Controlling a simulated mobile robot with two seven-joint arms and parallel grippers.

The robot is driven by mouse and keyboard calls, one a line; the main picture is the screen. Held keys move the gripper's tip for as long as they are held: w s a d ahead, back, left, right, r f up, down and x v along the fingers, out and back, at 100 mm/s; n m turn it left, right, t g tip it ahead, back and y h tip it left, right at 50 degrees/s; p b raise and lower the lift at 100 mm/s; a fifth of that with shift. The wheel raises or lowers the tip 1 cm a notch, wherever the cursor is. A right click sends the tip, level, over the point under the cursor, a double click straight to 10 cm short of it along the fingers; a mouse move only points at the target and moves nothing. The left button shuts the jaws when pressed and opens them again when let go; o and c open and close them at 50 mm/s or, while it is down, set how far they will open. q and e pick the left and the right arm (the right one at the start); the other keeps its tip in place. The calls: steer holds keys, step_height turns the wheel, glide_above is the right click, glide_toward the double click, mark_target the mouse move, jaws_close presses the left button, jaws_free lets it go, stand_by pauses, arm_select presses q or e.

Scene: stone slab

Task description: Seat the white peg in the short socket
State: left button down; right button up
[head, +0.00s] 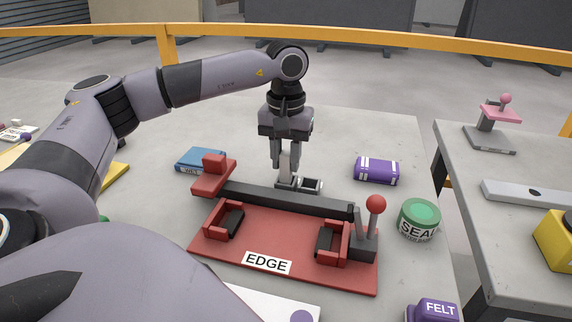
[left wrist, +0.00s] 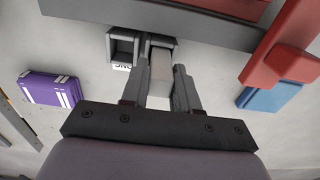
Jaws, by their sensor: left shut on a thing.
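My left gripper (head: 288,160) points down and is shut on the white peg (head: 285,163), which stands upright between its fingers. The peg also shows between the fingers in the left wrist view (left wrist: 160,73). Two grey square sockets stand side by side behind the red fixture. The peg is at the left one (head: 284,185) in the head view; I cannot tell whether its lower end is inside. The other socket (head: 310,185) looks empty, with a dark opening in the left wrist view (left wrist: 122,45). A partly hidden label is beside it, not fully legible. My right gripper is not in view.
A red fixture (head: 282,238) marked EDGE, with a dark bar and red-knobbed lever (head: 375,205), lies in front of the sockets. A blue box (head: 196,158), purple pack (head: 377,171) and green-lidded tin (head: 418,218) stand around. The slab behind is clear.

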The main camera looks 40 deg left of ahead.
mark_target(286, 153)
arm_select(q)
steer(key=shift+f, duration=0.9)
steer(key=shift+f, duration=0.15)
steer(key=c, duration=0.8)
jaws_free()
steer(key=shift+c, duration=0.2)
step_height(286, 153, up, 12)
steer(key=shift+r+p, duration=0.2)
steer(key=shift+p, duration=0.1)
